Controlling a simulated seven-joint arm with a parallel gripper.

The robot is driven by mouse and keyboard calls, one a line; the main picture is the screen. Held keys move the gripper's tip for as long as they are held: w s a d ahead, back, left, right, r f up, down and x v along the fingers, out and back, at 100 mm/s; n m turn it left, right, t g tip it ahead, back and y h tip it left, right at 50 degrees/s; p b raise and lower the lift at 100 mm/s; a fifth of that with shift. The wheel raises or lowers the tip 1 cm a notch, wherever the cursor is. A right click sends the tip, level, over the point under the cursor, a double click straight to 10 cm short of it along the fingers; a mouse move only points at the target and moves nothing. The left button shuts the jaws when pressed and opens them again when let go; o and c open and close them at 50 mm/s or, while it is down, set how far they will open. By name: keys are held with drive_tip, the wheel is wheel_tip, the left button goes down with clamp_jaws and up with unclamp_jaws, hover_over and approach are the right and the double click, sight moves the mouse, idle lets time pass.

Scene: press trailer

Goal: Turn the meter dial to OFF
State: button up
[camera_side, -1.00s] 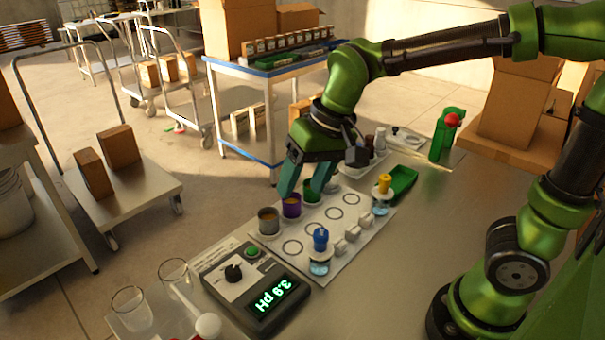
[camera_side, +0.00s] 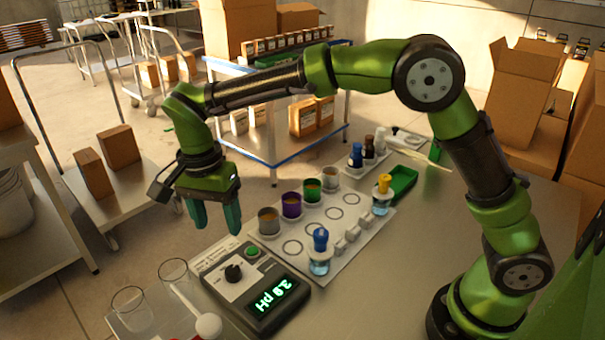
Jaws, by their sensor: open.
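The meter (camera_side: 259,305) is a grey box at the front of the table with a light face plate. Its black dial knob (camera_side: 233,273) sits on the left part of the face, beside a green button (camera_side: 252,252). The lit green display reads 3.9 pH, upside down in this view. The dial's markings are too small to read. My gripper (camera_side: 218,231) is open and empty, fingers pointing down, above and behind the dial. The fingers appear apart from the meter.
A white board (camera_side: 291,265) right of the meter holds several coloured cups and a blue-capped bottle (camera_side: 319,252). Empty glasses (camera_side: 132,307) and a white spoon (camera_side: 206,325) lie left and in front of the meter. A green tray (camera_side: 401,183) sits farther back.

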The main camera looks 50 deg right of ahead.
sight(231, 271)
drive_tip(key=f, duration=1.2)
drive_tip(key=shift+s+d+f, duration=0.2)
drive_tip(key=shift+s+f, duration=0.15)
drive_tip(key=shift+f, duration=0.05)
drive_tip(key=c, duration=1)
drive_tip(key=shift+c, duration=0.2)
